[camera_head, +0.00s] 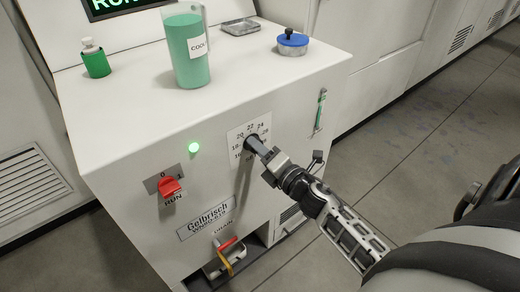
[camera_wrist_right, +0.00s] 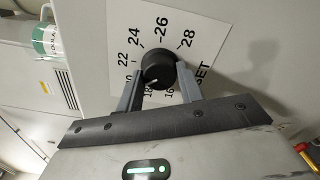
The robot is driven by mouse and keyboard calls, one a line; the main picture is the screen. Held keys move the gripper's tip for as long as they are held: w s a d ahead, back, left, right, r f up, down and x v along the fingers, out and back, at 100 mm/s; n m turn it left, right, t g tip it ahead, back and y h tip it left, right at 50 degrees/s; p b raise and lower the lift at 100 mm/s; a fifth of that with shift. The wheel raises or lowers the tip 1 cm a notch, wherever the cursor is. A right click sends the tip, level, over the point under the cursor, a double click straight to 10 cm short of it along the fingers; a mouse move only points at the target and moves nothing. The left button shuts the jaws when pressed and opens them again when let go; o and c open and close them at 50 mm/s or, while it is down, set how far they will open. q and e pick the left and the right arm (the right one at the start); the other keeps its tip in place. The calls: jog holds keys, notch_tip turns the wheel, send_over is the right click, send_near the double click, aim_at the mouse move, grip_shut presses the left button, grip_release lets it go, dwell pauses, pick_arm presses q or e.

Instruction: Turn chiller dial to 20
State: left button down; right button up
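The black chiller dial (camera_wrist_right: 158,70) sits on a white number plate (camera_wrist_right: 205,45) on the machine's front. A small pale mark on the dial's lower edge seems to point near 18. The 20 is partly covered by a finger. My left gripper is not in view.
A red RUN switch (camera_head: 170,187), a lit green lamp (camera_head: 194,147) and a drain valve (camera_head: 228,250) are on the machine's front. On top stand a jug of green coolant (camera_head: 188,60), a green bottle (camera_head: 95,62) and a blue-lidded jar (camera_head: 292,42).

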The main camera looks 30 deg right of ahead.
jog(key=o, duration=0.4)
pick_arm(q)
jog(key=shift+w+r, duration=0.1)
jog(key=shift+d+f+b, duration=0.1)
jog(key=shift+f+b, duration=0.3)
jog(key=shift+b, duration=0.55)
pick_arm(e)
jog(key=s, duration=1)
jog(key=s+d, duration=0.1)
jog(key=s, duration=0.5)
jog(key=shift+d, duration=0.1)
